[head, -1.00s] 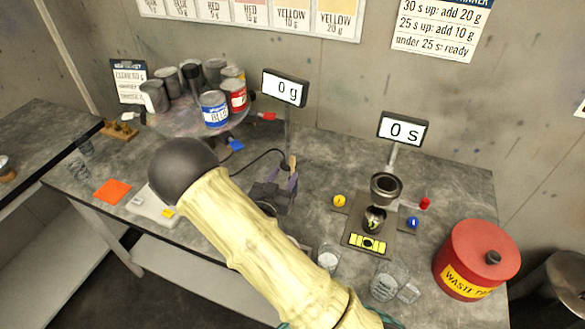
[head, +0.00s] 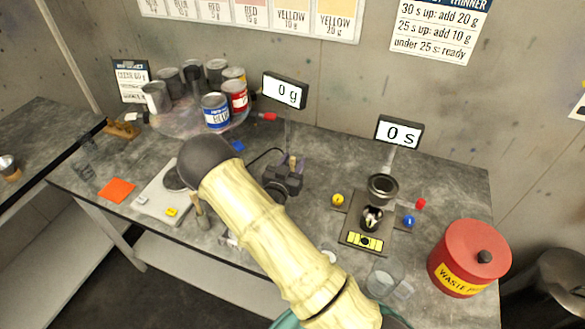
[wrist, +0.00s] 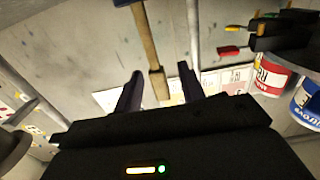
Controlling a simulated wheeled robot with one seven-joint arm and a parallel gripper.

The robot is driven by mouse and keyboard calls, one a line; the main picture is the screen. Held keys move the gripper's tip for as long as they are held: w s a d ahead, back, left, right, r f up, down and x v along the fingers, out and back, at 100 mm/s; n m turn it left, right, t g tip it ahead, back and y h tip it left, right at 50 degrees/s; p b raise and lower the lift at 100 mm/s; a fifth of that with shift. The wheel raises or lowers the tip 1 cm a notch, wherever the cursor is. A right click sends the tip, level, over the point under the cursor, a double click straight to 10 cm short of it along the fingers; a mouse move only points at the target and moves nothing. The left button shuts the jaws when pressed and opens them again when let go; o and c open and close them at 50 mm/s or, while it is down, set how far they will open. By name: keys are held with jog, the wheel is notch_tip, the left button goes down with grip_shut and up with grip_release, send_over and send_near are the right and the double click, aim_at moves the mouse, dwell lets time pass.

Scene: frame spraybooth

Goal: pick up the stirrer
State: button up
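The stirrer (head: 293,161) is a thin wooden stick. Its upper end shows in the head view just above my dark gripper (head: 282,180), below the 0 g display. In the wrist view the stirrer (wrist: 148,45) runs from the top edge down between the two fingers of my gripper (wrist: 159,70). The fingers are apart, with a gap on each side of the stick, so the gripper is open around it. The stirrer's lower part and what it stands in are hidden behind my gripper in the head view.
Paint cans (head: 215,110) stand on a round stand at the back left. A white scale (head: 155,205) and orange sheet (head: 117,190) lie left. The viscosity cup (head: 382,187), a glass beaker (head: 380,282) and red waste bin (head: 468,258) are right. My arm crosses the middle.

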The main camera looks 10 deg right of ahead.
dwell(0.5)
grip_shut()
notch_tip(320, 180, up, 10)
jog(key=shift+b, duration=1.25)
